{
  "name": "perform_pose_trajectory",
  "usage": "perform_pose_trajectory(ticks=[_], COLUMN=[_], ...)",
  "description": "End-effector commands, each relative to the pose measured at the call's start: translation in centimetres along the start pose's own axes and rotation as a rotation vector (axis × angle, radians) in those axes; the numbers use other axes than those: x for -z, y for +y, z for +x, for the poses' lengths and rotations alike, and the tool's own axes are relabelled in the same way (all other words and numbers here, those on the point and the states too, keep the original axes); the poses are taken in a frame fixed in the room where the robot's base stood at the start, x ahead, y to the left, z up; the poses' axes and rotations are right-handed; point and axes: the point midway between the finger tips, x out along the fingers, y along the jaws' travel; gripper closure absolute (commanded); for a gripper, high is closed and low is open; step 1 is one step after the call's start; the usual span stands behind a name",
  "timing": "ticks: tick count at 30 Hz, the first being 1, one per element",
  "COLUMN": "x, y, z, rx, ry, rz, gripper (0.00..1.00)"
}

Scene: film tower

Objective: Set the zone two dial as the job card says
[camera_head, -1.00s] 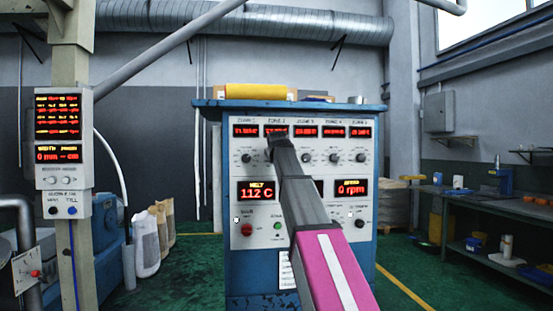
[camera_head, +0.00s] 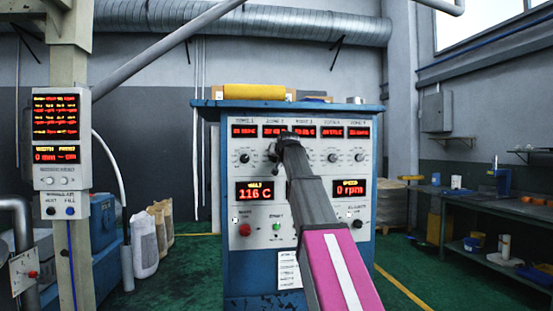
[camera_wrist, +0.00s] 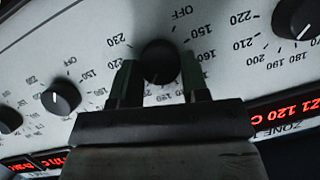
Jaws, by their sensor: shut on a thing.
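The zone two dial (camera_wrist: 160,58) is a black round knob with a scale printed around it, including OFF, 150, 220 and 230. In the wrist view my gripper (camera_wrist: 160,80) has one green-tipped finger on each side of it and is shut on it. The fingers and palm hide part of its scale, so its setting cannot be read. In the head view my gripper (camera_head: 277,151) reaches the panel's second column and covers this knob. A white card (camera_head: 289,270) hangs low on the front of the cabinet; its print is too small to read.
The zone one dial (camera_wrist: 295,18) is beside the held knob, with a red display (camera_wrist: 292,110) reading Z1 120 C. Another knob (camera_wrist: 62,97) is on the other side. The blue cabinet (camera_head: 240,285) also carries a melt display (camera_head: 255,192) and a red button (camera_head: 245,230).

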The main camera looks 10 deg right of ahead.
Motion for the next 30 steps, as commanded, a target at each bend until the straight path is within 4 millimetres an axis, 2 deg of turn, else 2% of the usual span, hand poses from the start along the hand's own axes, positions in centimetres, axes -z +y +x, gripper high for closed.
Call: perform_pose_trajectory(ticks=[12, 13, 15, 25, 30], x=[-0.4, -0.4, -0.3, -0.1, -0.2], y=[0.0, 0.0, 0.0, 0.0, 0.0], z=[0.0, 0.0, 0.0, -0.2, -2.2], rx=[0.002, 0.002, 0.002, 0.002, 0.002], ry=[-0.008, -0.008, -0.007, -0.002, 0.001], rz=[0.005, 0.005, 0.005, 0.005, 0.005], gripper=[0.82, 0.55, 0.33, 0.33, 0.33])
